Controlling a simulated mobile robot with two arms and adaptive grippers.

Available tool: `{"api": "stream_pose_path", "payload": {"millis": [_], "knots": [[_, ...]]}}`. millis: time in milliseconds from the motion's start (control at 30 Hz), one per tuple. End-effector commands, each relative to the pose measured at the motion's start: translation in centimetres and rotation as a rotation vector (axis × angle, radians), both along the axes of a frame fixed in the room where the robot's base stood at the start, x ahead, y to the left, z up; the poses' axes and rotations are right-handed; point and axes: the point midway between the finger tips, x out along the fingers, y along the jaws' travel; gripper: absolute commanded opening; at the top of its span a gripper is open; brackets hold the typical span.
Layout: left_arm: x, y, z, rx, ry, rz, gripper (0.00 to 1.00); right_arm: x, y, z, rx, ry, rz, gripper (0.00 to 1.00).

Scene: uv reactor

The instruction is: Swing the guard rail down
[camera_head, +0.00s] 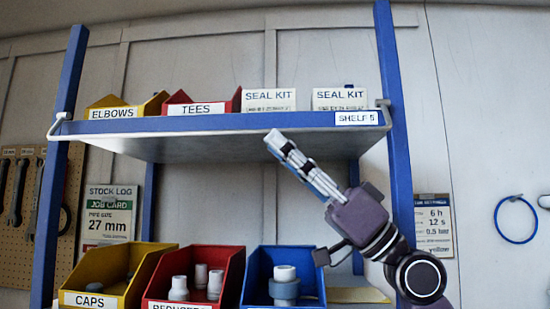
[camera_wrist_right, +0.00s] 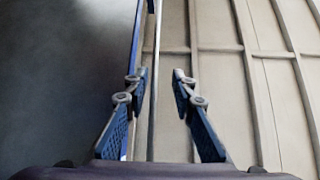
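The blue-edged shelf labelled SHELF 5 (camera_head: 220,124) spans the upper middle of the head view. The guard rail (camera_head: 53,129) appears as a thin pale rod with bent ends at both shelf ends, its long bar running along the shelf's lower front edge. In the right wrist view the rail (camera_wrist_right: 155,80) is a thin grey rod lying between the spread fingers, beside the blue shelf edge. My right gripper (camera_head: 274,142) reaches up to the shelf's front edge; in its wrist view the gripper (camera_wrist_right: 160,73) is open, with no visible contact on the rail. My left gripper is not in view.
ELBOWS (camera_head: 113,113) and TEES (camera_head: 196,108) bins and two SEAL KIT boxes (camera_head: 268,99) stand on the shelf. Yellow, red and blue bins (camera_head: 310,262) sit below. Blue posts (camera_head: 393,100) flank the shelf; a wall is behind.

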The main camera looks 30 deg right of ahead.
Motion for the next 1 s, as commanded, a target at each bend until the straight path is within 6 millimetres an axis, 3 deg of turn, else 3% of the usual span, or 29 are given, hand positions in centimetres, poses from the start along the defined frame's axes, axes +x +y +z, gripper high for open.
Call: {"api": "stream_pose_path", "payload": {"millis": [500,1000], "knots": [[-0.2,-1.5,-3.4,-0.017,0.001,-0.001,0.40,0.1,-3.1,-2.0,0.001,-0.001,0.001,0.24],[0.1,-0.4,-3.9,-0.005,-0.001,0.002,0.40,0.0,-3.5,-2.0,0.000,-0.002,0.004,0.24]]}}
